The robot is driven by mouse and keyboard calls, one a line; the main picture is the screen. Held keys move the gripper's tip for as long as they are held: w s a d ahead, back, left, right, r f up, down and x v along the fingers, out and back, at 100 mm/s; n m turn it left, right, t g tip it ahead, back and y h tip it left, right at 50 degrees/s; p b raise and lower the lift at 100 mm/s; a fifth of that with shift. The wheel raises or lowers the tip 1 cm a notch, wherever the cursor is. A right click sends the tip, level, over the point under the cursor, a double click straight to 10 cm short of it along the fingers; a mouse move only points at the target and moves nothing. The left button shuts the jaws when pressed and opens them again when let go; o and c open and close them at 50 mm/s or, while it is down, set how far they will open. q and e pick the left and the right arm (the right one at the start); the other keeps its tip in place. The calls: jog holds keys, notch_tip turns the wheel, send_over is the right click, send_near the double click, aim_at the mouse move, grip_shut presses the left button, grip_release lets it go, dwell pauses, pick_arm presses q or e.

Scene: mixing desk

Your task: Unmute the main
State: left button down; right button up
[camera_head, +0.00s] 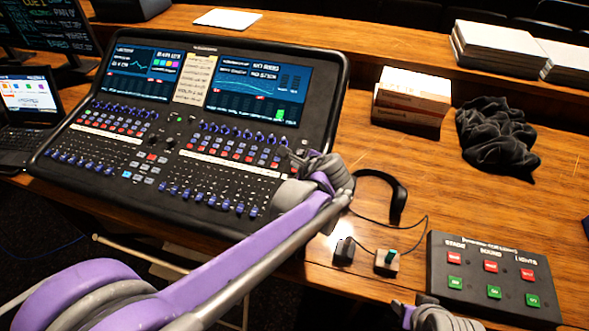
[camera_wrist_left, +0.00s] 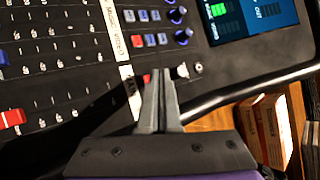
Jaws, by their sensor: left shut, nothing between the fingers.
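The mixing desk (camera_head: 325,105) stands on the wooden table, with two lit screens above rows of knobs, buttons and faders. My left gripper (camera_head: 284,154) is shut and empty over the right end of its button rows. The fingers partly cover the strip's end and the panel there. I cannot tell whether they touch the panel. A red fader cap (camera_wrist_left: 12,118) shows at left. Of my right arm only a part shows at the bottom edge.
A black box (camera_head: 490,275) with red and green buttons lies at the right front. Headphones (camera_head: 400,199), a small switch box (camera_head: 386,261), a black cloth (camera_head: 495,135) and stacked cartons (camera_head: 411,97) are right of the desk. A laptop (camera_head: 30,105) stands left.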

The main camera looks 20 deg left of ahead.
pick_arm(q)
jog(key=shift+f, duration=0.1)
jog(key=shift+f+b, duration=0.3)
jog(key=shift+f, duration=0.05)
jog(key=shift+f, duration=0.35)
dwell(0.6)
jog(key=shift+r, duration=0.1)
jog(key=shift+r+p, duration=0.3)
jog(key=shift+r, duration=0.4)
jog(key=shift+s+r+p, duration=0.15)
jog(key=shift+r+p, duration=0.65)
jog(key=shift+r, duration=0.5)
jog(key=shift+s+r+p, duration=0.1)
jog(key=shift+r+p, duration=0.65)
jog(key=shift+r, duration=0.5)
jog(key=shift+f, duration=0.1)
